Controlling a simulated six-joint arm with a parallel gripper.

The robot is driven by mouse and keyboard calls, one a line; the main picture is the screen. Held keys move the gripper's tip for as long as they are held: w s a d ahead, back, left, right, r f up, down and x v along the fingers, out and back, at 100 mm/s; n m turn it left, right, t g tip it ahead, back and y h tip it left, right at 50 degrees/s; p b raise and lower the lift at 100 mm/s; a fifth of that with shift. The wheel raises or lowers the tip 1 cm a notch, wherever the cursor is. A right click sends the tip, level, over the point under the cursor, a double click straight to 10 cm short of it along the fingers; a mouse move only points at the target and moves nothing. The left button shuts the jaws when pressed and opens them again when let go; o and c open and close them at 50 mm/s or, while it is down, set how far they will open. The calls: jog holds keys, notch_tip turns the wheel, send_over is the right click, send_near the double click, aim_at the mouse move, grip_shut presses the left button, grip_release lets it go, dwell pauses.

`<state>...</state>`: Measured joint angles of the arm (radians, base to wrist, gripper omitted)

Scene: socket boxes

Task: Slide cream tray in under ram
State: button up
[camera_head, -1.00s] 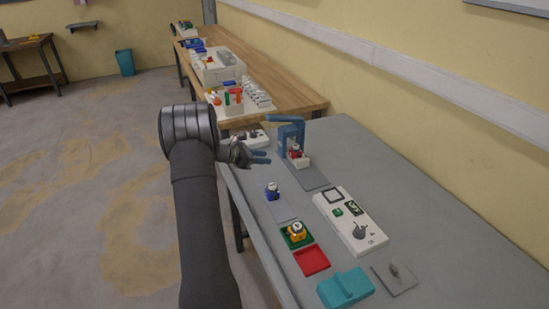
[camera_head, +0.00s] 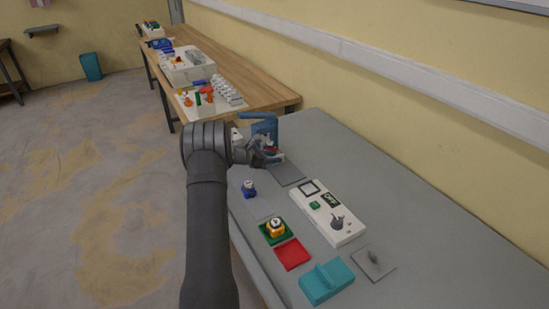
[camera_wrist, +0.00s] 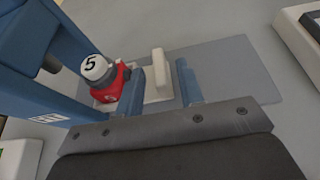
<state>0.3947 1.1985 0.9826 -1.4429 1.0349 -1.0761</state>
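The blue press (camera_head: 264,126) stands at the far end of the grey table; it also shows at the left of the wrist view (camera_wrist: 35,60). The cream tray (camera_wrist: 160,92) lies on a grey plate beside the press and has an upright cream handle. A red block with a white cap marked 5 (camera_wrist: 94,68) sits on the tray, close to the press opening. My gripper (camera_wrist: 160,72) is open, one blue finger on each side of the handle, with small gaps showing. In the head view my gripper (camera_head: 266,153) partly hides the tray. I cannot see the ram clearly.
A blue piece (camera_head: 249,188) and a yellow piece on a green tray (camera_head: 275,231) stand nearer. A red tray (camera_head: 292,254), a teal block (camera_head: 326,282) and a white control box (camera_head: 330,213) are also on the table. The grey plate (camera_wrist: 235,70) is bare right of the handle.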

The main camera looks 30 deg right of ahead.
jog(key=shift+d+f, duration=0.2)
jog(key=shift+d, duration=0.35)
grip_shut()
jog(key=shift+w, duration=1.95)
jog(key=shift+w+r, duration=0.1)
jog(key=shift+a, duration=0.1)
